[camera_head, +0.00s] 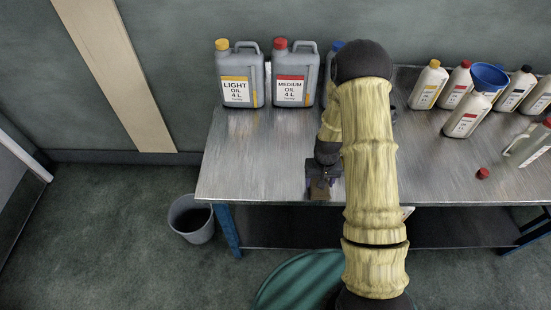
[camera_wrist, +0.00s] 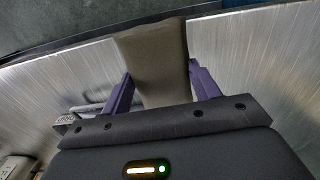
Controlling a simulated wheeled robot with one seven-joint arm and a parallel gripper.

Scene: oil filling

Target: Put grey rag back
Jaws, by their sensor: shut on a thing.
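My gripper (camera_head: 320,182) is over the metal workbench (camera_head: 258,160), near its front edge, left of my arm. In the wrist view its two purple fingers (camera_wrist: 160,84) are shut on the grey rag (camera_wrist: 154,55), which looks grey-brown and reaches across the bench edge in that picture. In the head view only a small brownish patch of the rag (camera_head: 319,194) shows at the fingertips. I cannot tell whether the rag touches the bench.
Light oil (camera_head: 236,92) and medium oil (camera_head: 290,91) cans stand at the back left. Several bottles, one with a blue funnel (camera_head: 488,78), stand at the right, near a loose red cap (camera_head: 483,173). A bin (camera_head: 191,221) is on the floor. The bench's left front is clear.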

